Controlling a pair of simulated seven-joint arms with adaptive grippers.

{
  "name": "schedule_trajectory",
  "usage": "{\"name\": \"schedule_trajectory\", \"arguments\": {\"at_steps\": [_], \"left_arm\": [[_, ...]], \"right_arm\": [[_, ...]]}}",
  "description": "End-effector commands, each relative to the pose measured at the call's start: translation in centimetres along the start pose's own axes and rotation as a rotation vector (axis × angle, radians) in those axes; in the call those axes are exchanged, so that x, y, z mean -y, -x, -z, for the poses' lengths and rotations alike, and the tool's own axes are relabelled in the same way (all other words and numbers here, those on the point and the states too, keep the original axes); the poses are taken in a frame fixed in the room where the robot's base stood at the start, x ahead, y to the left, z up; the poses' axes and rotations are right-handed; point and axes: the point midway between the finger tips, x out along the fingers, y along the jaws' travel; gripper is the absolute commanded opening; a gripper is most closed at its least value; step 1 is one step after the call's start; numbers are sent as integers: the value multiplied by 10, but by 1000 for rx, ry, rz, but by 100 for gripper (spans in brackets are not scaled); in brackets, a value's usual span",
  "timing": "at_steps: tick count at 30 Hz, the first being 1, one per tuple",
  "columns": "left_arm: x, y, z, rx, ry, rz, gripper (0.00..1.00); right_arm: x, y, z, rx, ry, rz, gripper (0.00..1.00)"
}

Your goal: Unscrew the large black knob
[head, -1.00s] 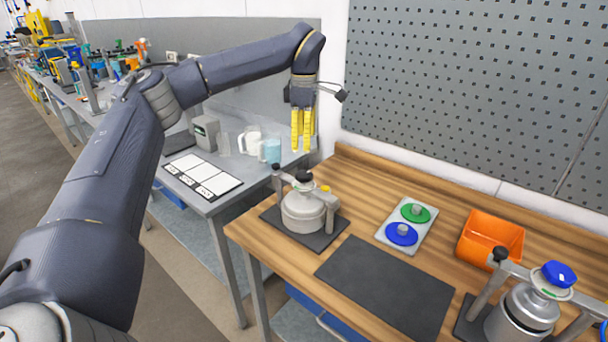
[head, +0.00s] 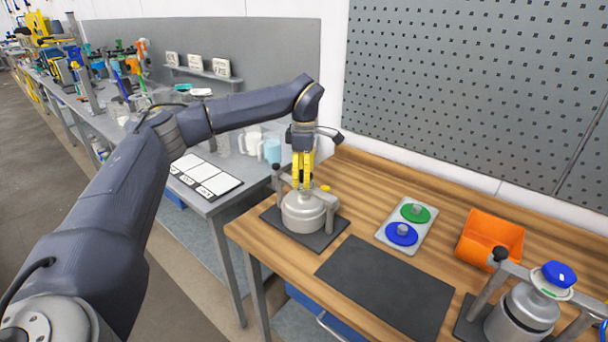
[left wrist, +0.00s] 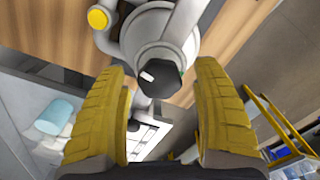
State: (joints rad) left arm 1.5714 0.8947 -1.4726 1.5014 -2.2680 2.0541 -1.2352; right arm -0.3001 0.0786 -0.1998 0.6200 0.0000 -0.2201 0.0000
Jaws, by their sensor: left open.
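The large black knob (left wrist: 158,78) tops the grey metal drum agitator (head: 303,212) on the left of the wooden bench. In the left wrist view the knob shows between my two yellow fingers, with visible gaps on both sides. My left gripper (head: 302,184) points down right above the agitator and is open. In the head view its fingers hide the black knob. A small yellow knob (head: 325,189) and a smaller black knob (head: 276,167) sit on the agitator's side posts. My right gripper is not in view.
A grey plate (head: 425,238) with a green and a blue disc, an orange bin (head: 490,238) and a second agitator with a blue knob (head: 559,275) stand to the right. A dark mat (head: 387,287) lies empty in front. A light blue cup (head: 272,150) stands on the side table.

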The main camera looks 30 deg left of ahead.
Motion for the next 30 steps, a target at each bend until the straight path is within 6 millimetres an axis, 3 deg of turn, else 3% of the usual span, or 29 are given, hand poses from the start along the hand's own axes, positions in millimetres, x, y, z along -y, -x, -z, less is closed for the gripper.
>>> {"name": "schedule_trajectory", "arguments": {"at_steps": [7, 22, 30], "left_arm": [[0, 0, 0, 0, 0, 0, 68], [0, 0, 0, 0, 0, 0, 10], [0, 0, 0, 0, 28, -1, 7]], "right_arm": [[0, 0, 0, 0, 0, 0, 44], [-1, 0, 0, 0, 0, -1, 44], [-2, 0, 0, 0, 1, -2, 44]]}}
